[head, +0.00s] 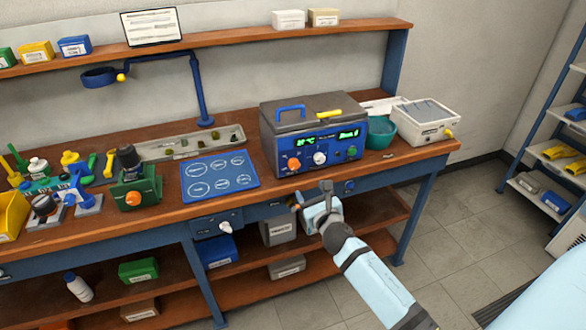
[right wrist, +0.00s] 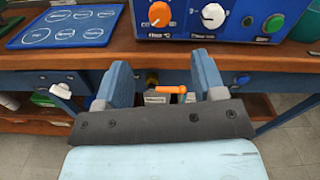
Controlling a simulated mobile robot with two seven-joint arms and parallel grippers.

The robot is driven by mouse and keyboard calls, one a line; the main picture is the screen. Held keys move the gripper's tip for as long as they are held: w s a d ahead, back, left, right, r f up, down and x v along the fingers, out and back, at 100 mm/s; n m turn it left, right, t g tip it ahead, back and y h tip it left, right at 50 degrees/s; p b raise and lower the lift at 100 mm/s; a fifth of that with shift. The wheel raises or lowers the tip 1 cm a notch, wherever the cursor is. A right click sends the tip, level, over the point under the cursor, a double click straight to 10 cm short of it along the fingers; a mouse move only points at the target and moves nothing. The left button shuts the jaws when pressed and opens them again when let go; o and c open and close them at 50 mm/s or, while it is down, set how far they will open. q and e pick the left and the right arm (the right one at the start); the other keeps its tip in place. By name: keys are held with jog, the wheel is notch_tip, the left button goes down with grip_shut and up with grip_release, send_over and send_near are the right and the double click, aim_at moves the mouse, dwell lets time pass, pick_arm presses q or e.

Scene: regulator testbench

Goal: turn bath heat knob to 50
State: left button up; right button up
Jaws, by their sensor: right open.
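The bath (head: 313,130) is a grey and blue box with a blue handle and a green-lit display, standing on the bench. Its orange heat knob (head: 294,164) is at the left of the front panel. It also shows at the top of the right wrist view (right wrist: 160,13), with a label below it. A white knob (head: 319,158) sits just right of it and also shows in the right wrist view (right wrist: 213,15). My right gripper (head: 312,194) is open and empty, in front of and below the panel, apart from both knobs. My left gripper is out of view.
The wooden bench edge (right wrist: 190,56) lies between my right gripper and the bath. A blue mat (head: 220,177) is left of the bath; a teal bowl (head: 380,131) and a white box (head: 424,121) are right. A small orange handle (right wrist: 172,88) shows beyond the fingers.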

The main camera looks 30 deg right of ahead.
aim_at(295, 165)
jog(key=x, duration=1.2)
jog(key=shift+w, duration=0.1)
jog(key=c, duration=0.9)
